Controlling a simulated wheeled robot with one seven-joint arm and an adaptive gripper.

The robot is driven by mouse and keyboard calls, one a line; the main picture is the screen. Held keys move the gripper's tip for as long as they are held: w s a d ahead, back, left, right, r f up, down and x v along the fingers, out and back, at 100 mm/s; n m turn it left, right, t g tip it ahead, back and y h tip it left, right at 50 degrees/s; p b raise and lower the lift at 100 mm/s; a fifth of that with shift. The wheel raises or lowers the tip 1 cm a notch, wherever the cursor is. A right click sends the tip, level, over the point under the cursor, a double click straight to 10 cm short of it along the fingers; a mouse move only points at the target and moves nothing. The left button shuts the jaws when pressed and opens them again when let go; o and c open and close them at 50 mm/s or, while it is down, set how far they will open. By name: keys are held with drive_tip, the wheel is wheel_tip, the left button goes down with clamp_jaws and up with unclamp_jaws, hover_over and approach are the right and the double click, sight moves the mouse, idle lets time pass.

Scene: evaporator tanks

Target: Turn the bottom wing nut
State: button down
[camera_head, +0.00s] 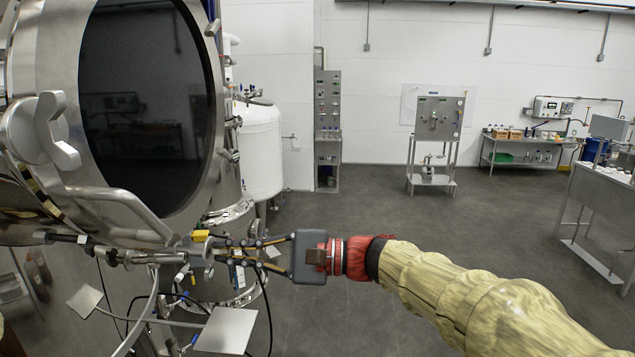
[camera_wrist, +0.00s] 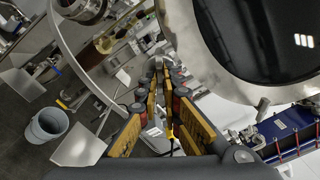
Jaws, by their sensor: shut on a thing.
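My gripper (camera_head: 217,246) reaches in from the right, below the round dark door (camera_head: 140,100) of the steel tank. Its fingers are closed around a small metal part at the tank's lower edge, the bottom wing nut (camera_head: 203,250). The fingers hide most of the nut. In the wrist view, the gripper (camera_wrist: 160,70) has its fingertips close together beside the door rim (camera_wrist: 222,75), and the nut is too small and covered to make out. Another large wing nut (camera_head: 58,132) sits at the door's left side, apart from the gripper.
A curved metal handle (camera_head: 110,203) runs just above the fingers. Cables and flat plates (camera_head: 228,330) hang below. A white tank (camera_head: 260,150) stands behind. Open grey floor (camera_head: 400,230) lies to the right. A bucket (camera_wrist: 48,124) shows in the wrist view.

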drive_tip(key=shift+f+n+b, duration=0.1)
drive_tip(key=shift+n+b, duration=0.3)
drive_tip(key=shift+b, duration=0.35)
drive_tip(key=shift+n+b, duration=0.3)
drive_tip(key=shift+b, duration=0.3)
drive_tip(key=shift+n+b, duration=0.4)
drive_tip(key=shift+b, duration=0.35)
drive_tip(key=shift+n+b, duration=0.6)
drive_tip(key=shift+b, duration=0.55)
drive_tip(key=shift+n+b, duration=0.3)
drive_tip(key=shift+b, duration=0.15)
